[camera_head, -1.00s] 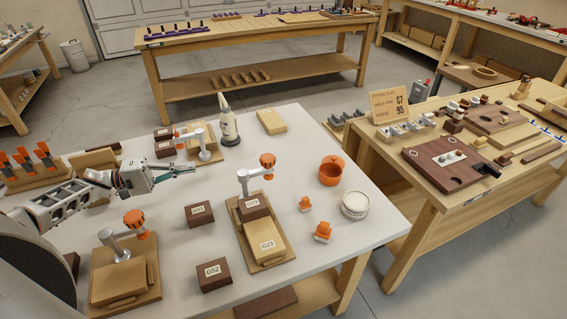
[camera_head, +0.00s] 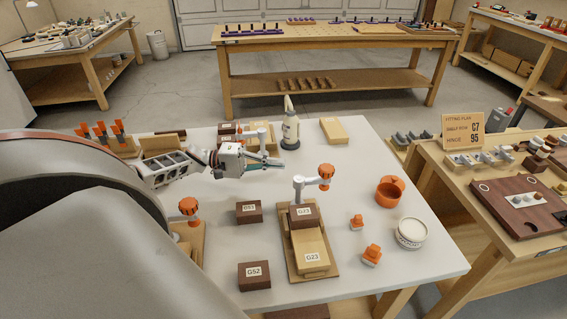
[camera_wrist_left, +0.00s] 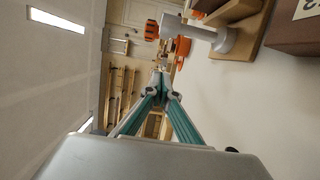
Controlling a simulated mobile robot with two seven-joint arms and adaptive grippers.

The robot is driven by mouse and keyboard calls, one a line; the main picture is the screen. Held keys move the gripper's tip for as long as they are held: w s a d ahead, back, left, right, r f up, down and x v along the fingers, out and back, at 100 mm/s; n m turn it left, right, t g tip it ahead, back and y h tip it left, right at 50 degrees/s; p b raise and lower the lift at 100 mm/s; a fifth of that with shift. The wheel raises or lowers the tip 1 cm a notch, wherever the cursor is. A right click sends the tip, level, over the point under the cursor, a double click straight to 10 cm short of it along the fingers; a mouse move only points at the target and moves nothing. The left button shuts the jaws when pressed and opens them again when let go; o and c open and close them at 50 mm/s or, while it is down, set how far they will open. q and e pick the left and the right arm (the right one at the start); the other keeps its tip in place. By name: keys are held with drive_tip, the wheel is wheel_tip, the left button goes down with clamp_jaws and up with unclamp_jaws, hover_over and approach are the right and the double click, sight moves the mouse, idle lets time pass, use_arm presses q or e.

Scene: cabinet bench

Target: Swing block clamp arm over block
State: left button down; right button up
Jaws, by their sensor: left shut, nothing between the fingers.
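The middle block clamp has a grey post and arm (camera_head: 306,181) with an orange knob (camera_head: 326,171), on a wooden base (camera_head: 291,262). The arm points right, with the knob up and right of the dark block G25 (camera_head: 300,222); I cannot tell if it is over it. A pale block G23 (camera_head: 312,259) lies in front. My left gripper (camera_head: 283,162) is shut and empty, just behind and left of this clamp's post. In the left wrist view its fingertips (camera_wrist_left: 161,92) meet, with a clamp's orange knob (camera_wrist_left: 157,30) above them. My right gripper is not seen.
Another clamp (camera_head: 262,135) and a glue bottle (camera_head: 290,129) stand behind my gripper. A third clamp's knob (camera_head: 188,207) shows beside my arm. Dark blocks (camera_head: 249,212) (camera_head: 254,276) lie left of the base; an orange cup (camera_head: 388,194) and white tub (camera_head: 411,233) stand right.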

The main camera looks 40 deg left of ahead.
sight(312, 181)
use_arm(q)
drive_tip(key=w+d+p, duration=0.2)
drive_tip(key=d, duration=0.7)
drive_tip(key=shift+d+p, duration=0.3)
drive_tip(key=shift+p, duration=0.1)
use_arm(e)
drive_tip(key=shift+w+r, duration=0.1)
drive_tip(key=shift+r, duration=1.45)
use_arm(q)
drive_tip(key=shift+w+d+m+g+h+b, duration=0.1)
drive_tip(key=shift+m+g+h+b, duration=0.2)
drive_tip(key=shift+m+g+b, duration=0.25)
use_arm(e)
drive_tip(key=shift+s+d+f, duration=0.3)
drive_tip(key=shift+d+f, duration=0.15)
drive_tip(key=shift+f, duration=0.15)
